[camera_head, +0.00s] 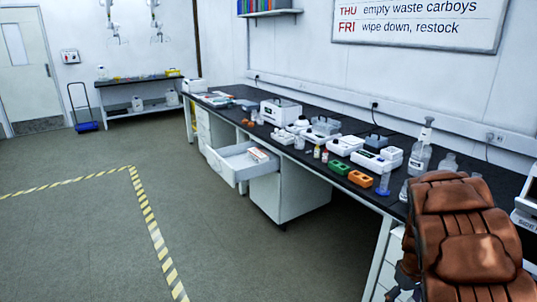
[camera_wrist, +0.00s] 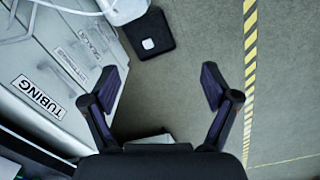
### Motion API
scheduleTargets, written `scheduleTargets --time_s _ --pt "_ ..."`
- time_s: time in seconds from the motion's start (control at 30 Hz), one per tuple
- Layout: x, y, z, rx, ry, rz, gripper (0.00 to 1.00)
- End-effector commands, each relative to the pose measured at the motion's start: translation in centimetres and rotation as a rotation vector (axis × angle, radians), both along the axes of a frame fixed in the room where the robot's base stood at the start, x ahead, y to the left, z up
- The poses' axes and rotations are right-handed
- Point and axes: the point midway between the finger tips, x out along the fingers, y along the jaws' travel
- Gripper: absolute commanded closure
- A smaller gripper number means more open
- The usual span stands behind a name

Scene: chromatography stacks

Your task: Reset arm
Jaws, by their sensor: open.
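My gripper (camera_wrist: 161,88) shows in the wrist view with its two dark fingers spread wide apart. Nothing is between the fingers; grey floor shows in the gap. A white drawer front labelled TUBING (camera_wrist: 38,95) lies to the left of the gripper in the wrist view. In the head view my arm may be the brown padded shape at the lower right, but I cannot tell, and the gripper itself cannot be made out there.
A long black-topped bench (camera_head: 225,108) with lab gear runs along the wall. An open drawer (camera_head: 232,163) juts out over the floor. A blue trolley (camera_head: 87,126) stands at the far left. Yellow-striped tape (camera_head: 150,225) marks clear floor. A black square object (camera_wrist: 148,36) lies on the floor.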

Motion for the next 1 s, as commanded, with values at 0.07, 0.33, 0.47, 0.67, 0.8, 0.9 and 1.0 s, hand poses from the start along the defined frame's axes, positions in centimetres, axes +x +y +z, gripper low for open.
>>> scheduleTargets --time_s 0.07,0.33,0.47,0.67,0.8,0.9,1.0 --pt "-0.8 1.5 2.7 -0.004 0.002 -0.017 0.13" --pt "-4.8 6.5 9.5 -0.002 0.02 -0.089 0.13" --pt "-7.2 9.0 12.3 0.004 0.031 -0.119 0.13" --pt "-11.2 12.6 16.0 0.013 0.05 -0.154 0.13" --pt "-14.2 14.9 18.3 0.017 0.058 -0.174 0.13" --pt "-16.6 16.5 19.6 0.021 0.07 -0.183 0.13" --pt "-19.1 17.9 20.9 0.021 0.08 -0.188 0.13"
